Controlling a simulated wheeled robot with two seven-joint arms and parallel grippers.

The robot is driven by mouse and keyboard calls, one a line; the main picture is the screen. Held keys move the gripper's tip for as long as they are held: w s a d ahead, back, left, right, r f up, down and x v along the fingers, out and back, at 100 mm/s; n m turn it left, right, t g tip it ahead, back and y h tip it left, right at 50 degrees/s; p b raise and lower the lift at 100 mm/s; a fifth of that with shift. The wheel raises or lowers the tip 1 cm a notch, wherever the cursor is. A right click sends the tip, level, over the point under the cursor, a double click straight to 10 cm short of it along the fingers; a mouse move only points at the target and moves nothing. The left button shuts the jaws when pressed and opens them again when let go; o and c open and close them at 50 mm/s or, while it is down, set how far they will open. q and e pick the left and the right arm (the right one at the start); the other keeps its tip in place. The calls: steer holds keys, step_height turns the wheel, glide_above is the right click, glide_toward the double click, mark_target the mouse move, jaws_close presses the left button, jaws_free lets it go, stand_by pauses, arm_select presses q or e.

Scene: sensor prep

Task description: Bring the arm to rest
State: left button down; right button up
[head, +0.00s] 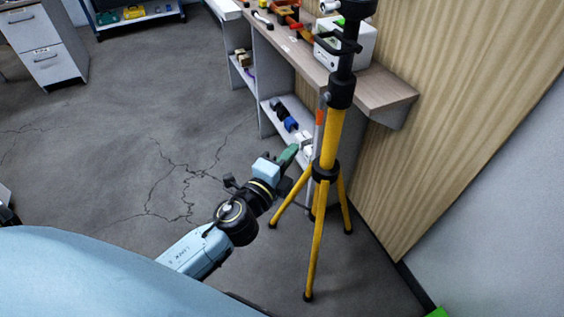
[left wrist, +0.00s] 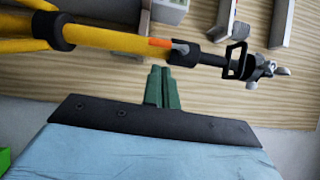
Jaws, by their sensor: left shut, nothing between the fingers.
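My left arm (head: 195,250) reaches up from the lower left in the head view. Its left gripper (head: 291,153) has green fingers, which are shut with nothing between them. In the left wrist view the green fingers (left wrist: 162,86) stand together, just beside the yellow tripod (left wrist: 110,38) in the picture. In the head view the gripper is just left of the tripod (head: 328,145); I cannot tell whether they touch. My right gripper is not in view.
The tripod's legs stand on the grey floor (head: 110,140). Behind it is a workbench (head: 385,90) with lower shelves and a white device (head: 360,45). A wood panel (head: 470,110) is at the right. A drawer cabinet (head: 42,45) stands far left. The middle floor is clear.

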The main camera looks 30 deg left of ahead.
arm_select(q)
steer(key=s, duration=0.3)
steer(key=shift+a, duration=0.15)
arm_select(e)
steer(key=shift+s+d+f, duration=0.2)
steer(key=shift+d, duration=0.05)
arm_select(q)
steer(key=s+a+f+n+g+y+p, duration=0.15)
steer(key=s+f+n+g+p, duration=0.35)
steer(key=f, duration=0.8)
steer(key=s+a+f+n+g+p, duration=0.4)
steer(key=s+f, duration=0.4)
steer(key=f, duration=0.5)
steer(key=s+f+n+g+p, duration=0.2)
steer(key=s+f+n+g, duration=0.2)
steer(key=s, duration=0.9)
steer(key=s+f+n+g+p, duration=0.3)
steer(key=s+f+n+g, duration=0.1)
steer(key=s, duration=0.9)
steer(key=shift+f, duration=0.5)
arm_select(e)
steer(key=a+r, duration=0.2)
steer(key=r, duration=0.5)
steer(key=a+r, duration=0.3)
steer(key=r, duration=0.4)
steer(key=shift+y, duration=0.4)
